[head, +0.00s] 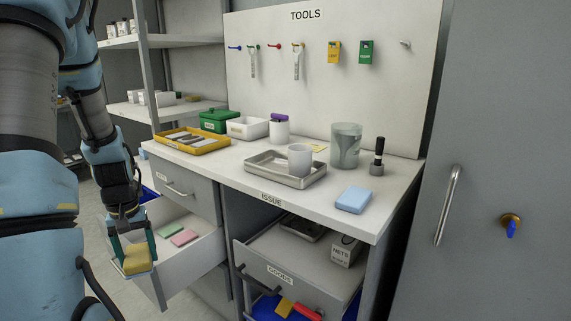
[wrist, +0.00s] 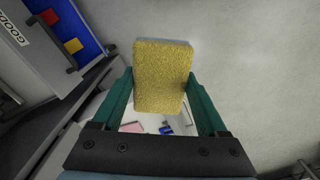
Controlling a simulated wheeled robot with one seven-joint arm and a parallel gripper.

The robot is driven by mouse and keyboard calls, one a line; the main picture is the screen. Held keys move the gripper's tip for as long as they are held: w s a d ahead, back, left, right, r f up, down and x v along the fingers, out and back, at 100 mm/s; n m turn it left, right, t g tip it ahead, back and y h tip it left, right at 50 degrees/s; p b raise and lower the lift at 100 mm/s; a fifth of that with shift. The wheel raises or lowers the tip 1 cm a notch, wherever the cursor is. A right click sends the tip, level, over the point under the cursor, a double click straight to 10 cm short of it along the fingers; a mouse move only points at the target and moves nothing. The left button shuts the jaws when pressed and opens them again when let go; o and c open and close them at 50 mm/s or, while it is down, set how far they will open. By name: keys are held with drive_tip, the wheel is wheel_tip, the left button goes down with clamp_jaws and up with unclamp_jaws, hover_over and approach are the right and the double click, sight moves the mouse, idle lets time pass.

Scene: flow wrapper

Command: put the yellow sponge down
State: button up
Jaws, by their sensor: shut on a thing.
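My gripper (head: 136,250) is shut on the yellow sponge (head: 138,262). The sponge also shows in the wrist view (wrist: 162,78), upright between the two green fingers of my gripper (wrist: 162,92). In the head view it hangs in front of the left side of an open drawer (head: 196,262). A green sponge (head: 170,229) and a pink sponge (head: 184,238) lie in that drawer. A light blue sponge (head: 353,199) lies on the worktop near its right front edge.
The worktop (head: 236,182) holds a metal tray (head: 262,174) with a white cup, a grey jug (head: 345,147), a yellow tray (head: 187,146) and a green-lidded box (head: 215,124). A second open drawer labelled GOODS (head: 280,274) juts out at right.

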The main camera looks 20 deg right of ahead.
sight(138, 253)
wheel_tip(138, 253, up, 17)
drive_tip(key=p, duration=1.6)
drive_tip(key=shift+r, duration=0.15)
